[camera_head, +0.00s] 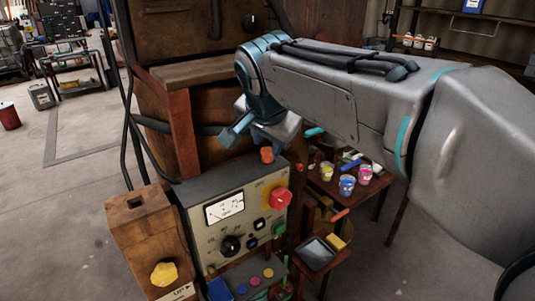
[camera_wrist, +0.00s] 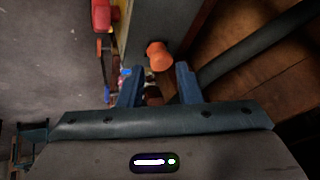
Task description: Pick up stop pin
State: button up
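An orange knob-like piece, probably the stop pin (camera_head: 267,155), stands on the top of the grey control box (camera_head: 205,190). In the wrist view the orange pin (camera_wrist: 158,54) shows beyond my fingertips, lined up with the gap between them. My gripper (camera_wrist: 158,67) is open and empty, with its two blue fingers spread apart. In the head view my gripper (camera_head: 270,136) is just above and behind the pin, partly hidden by my arm. Whether the fingers touch the pin I cannot tell, and its lower end is hidden.
A red knob (camera_head: 281,199) juts from the box's front. A wooden block (camera_head: 148,235) with a yellow knob (camera_head: 164,273) stands left of it. Small paint cups (camera_head: 347,185) stand on a table at right. A dark hose (camera_wrist: 255,45) and wooden vat (camera_head: 205,105) are close behind.

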aim_at(267, 150)
jog(key=shift+x, duration=1.6)
jog(key=c, duration=0.6)
jog(key=shift+r, duration=0.1)
